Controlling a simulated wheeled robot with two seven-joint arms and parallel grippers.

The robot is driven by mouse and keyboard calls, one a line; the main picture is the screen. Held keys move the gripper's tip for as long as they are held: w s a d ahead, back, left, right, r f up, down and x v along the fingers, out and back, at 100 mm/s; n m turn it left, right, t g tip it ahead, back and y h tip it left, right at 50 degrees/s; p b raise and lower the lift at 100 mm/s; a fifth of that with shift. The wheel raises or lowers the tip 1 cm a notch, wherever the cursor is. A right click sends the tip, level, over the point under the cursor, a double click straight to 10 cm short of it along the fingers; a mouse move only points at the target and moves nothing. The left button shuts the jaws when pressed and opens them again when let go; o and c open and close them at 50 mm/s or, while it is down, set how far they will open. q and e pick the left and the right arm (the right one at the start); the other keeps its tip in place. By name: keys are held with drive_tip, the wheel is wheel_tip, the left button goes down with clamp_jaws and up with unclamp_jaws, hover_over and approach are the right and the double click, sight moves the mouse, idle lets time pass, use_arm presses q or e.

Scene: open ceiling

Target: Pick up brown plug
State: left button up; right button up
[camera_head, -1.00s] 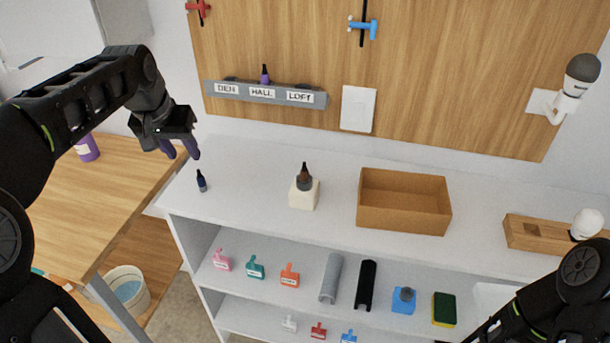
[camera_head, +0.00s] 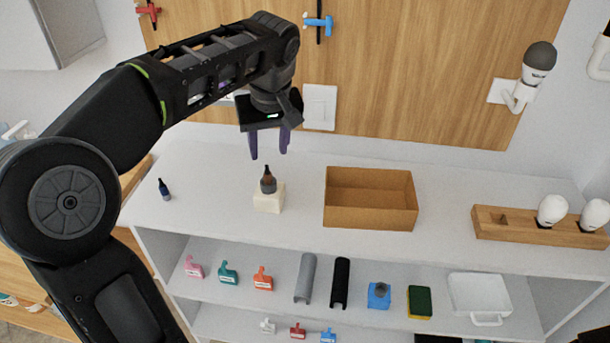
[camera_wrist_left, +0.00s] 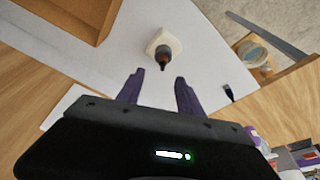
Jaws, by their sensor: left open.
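The brown plug (camera_head: 268,181) stands upright with its dark pointed tip up on a small white block (camera_head: 269,199) on the shelf's white top. It also shows in the left wrist view (camera_wrist_left: 162,57), a little beyond the fingertips. My left gripper (camera_head: 269,153) is open and empty, with its purple fingers pointing down, above the plug and apart from it. In the left wrist view the fingers (camera_wrist_left: 158,78) are spread to either side, with the plug between their lines. My right gripper is out of view.
A brown open box (camera_head: 370,216) stands right of the block. A dark blue plug (camera_head: 164,189) stands to the left. A wooden holder (camera_head: 540,228) with white bulbs is at the far right. The wood panel (camera_head: 420,70) rises behind.

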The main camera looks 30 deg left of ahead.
sight(268, 171)
use_arm(q)
drive_tip(key=shift+s+a+n, duration=0.1)
drive_tip(key=shift+s+n, duration=0.2)
drive_tip(key=shift+n, duration=0.4)
drive_tip(key=shift+f, duration=0.1)
drive_tip(key=shift+x, duration=1.25)
drive_tip(key=x, duration=0.1)
drive_tip(key=p+x, duration=0.1)
drive_tip(key=x, duration=0.3)
drive_tip(key=shift+d+f, duration=0.2)
drive_tip(key=shift+d, duration=0.05)
drive_tip(key=shift+s, duration=0.1)
drive_tip(key=shift+c, duration=0.2)
clamp_jaws()
